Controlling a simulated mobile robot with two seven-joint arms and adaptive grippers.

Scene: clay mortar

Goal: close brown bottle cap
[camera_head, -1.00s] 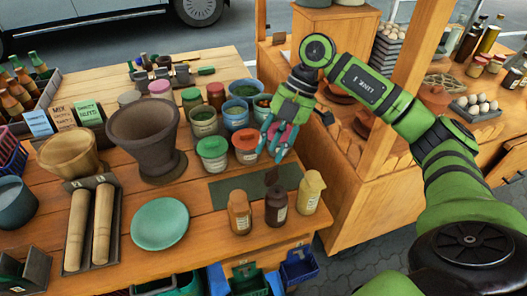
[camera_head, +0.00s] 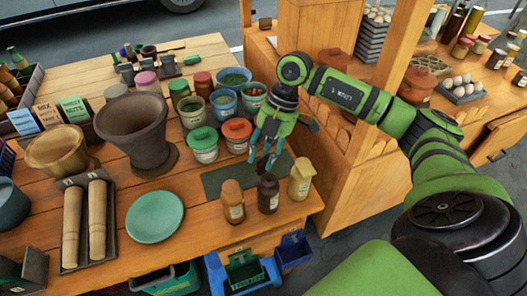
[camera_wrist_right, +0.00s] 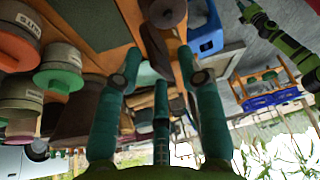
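The dark brown bottle (camera_head: 268,196) stands upright near the table's front edge, between an orange-brown bottle (camera_head: 232,204) and a pale yellow bottle (camera_head: 300,182). Its dark cap is at its top, too small to tell how far it is shut. My right gripper (camera_head: 263,162) is just behind and above the bottle, pointing down, with its teal fingers apart and empty. In the right wrist view, the spread fingers (camera_wrist_right: 160,62) frame a dark brown cylindrical part, with a round dark brown part above; I cannot tell bottle from cap there. My left gripper is not in view.
Pots with a green lid (camera_head: 202,138) and a red-orange lid (camera_head: 237,128) stand left of the gripper. A dark green mat (camera_head: 219,183) lies behind the bottles. A green plate (camera_head: 155,217) and a large brown mortar (camera_head: 133,125) are further left.

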